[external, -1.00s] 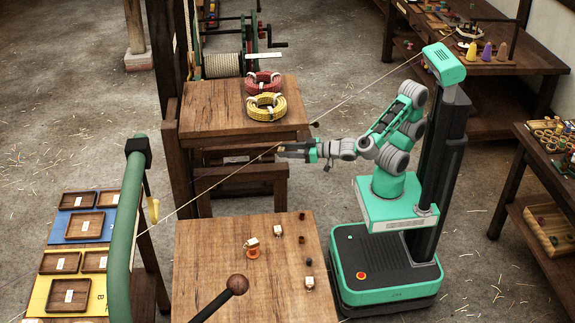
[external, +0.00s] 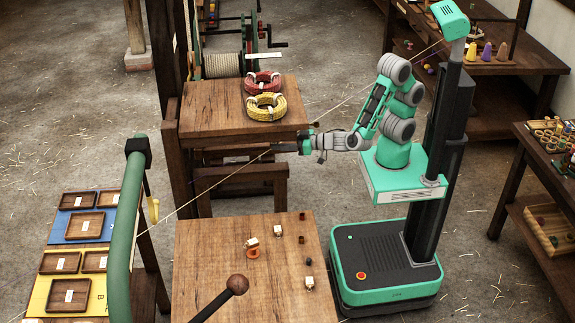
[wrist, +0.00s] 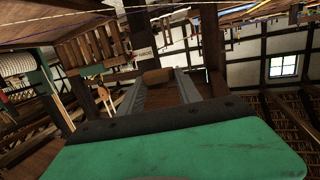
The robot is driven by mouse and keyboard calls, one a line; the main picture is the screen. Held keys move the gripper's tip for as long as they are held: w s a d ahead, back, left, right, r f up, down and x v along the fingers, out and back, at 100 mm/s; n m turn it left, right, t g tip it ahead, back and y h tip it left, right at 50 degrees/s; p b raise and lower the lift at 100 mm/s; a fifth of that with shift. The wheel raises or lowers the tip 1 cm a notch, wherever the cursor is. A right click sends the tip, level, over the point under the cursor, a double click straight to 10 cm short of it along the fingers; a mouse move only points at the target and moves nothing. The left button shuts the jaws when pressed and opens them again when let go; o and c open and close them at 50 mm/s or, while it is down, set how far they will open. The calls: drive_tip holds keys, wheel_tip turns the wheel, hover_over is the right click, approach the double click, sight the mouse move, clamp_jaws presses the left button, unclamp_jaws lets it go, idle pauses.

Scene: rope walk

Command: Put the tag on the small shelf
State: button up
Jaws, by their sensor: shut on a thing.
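My gripper (external: 273,148) reaches left at the front edge of the wooden table with the rope coils. In the wrist view my gripper (wrist: 158,90) has its two grey fingers closed on a small brown piece (wrist: 158,76), which looks like the tag. In the external view the held piece is too small to make out. A low wooden ledge with a white label (external: 236,159), which may be the small shelf, sits under that table's top, left of and slightly below my fingertips.
A taut rope (external: 200,193) runs diagonally past my gripper. Red (external: 263,83) and yellow (external: 266,106) coils lie on the table. A nearer table (external: 210,265) holds small pieces. A green post (external: 124,230) stands by labelled trays (external: 85,226).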

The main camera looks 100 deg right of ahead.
drive_tip(key=w+a+f+m+g+h+b, duration=0.3)
drive_tip(key=w+a+f+m+h+b, duration=0.15)
drive_tip(key=w+a+b, duration=0.3)
drive_tip(key=w+a+r+n+t+p, duration=0.1)
drive_tip(key=w+a+r+p, duration=0.3)
drive_tip(key=r, duration=0.3)
drive_tip(key=w+a+r+p, duration=0.3)
drive_tip(key=a+r+p, duration=0.1)
drive_tip(key=a+r, duration=0.25)
wheel_tip(320, 180, up, 17)
drive_tip(key=m+g+h+p, duration=0.2)
drive_tip(key=p, duration=0.6)
hover_over(231, 122)
drive_tip(key=shift+a, duration=0.15)
wheel_tip(231, 122, down, 7)
drive_tip(key=shift+f+p, duration=0.1)
drive_tip(key=shift+p, duration=0.4)
drive_tip(key=shift+f, duration=0.3)
